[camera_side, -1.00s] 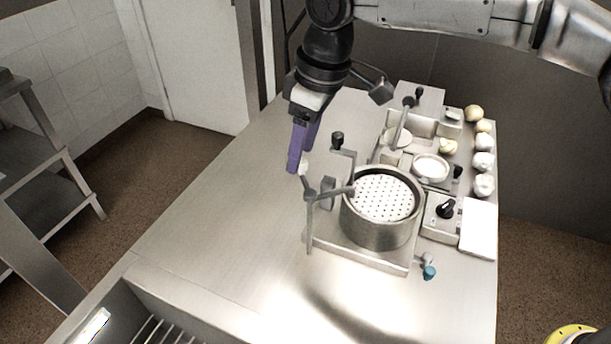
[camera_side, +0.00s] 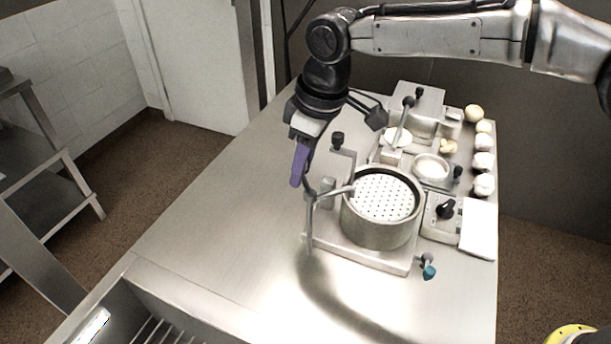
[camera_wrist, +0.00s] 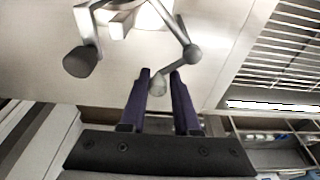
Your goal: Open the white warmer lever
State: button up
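The white warmer lever is a grey arm with a pale knob (camera_wrist: 158,84). In the wrist view its grey ball joint (camera_wrist: 192,54) lies just beyond my right fingertip. My gripper (camera_wrist: 160,72) has two purple fingers standing apart, with the pale knob between them; I cannot tell whether they touch it. In the side view my gripper (camera_side: 297,184) is beside the lever assembly (camera_side: 313,200), left of the round warmer pot (camera_side: 377,232) with its perforated white plate (camera_side: 385,196). There the fingers hide the knob.
Another dark-knobbed lever (camera_side: 338,139) rises behind the pot. A press-like device (camera_side: 417,103), a white bowl (camera_side: 431,167), a knob box (camera_side: 443,215) and several pale bulbs (camera_side: 483,161) crowd the right. The steel table (camera_side: 215,215) is clear to the left.

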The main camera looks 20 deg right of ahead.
jog(key=shift+d, duration=0.1)
grip_shut()
jog(key=shift+o, duration=1.9)
grip_release()
jog(key=shift+a, duration=0.85)
jog(key=shift+s+a, duration=0.15)
jog(key=shift+a, duration=0.45)
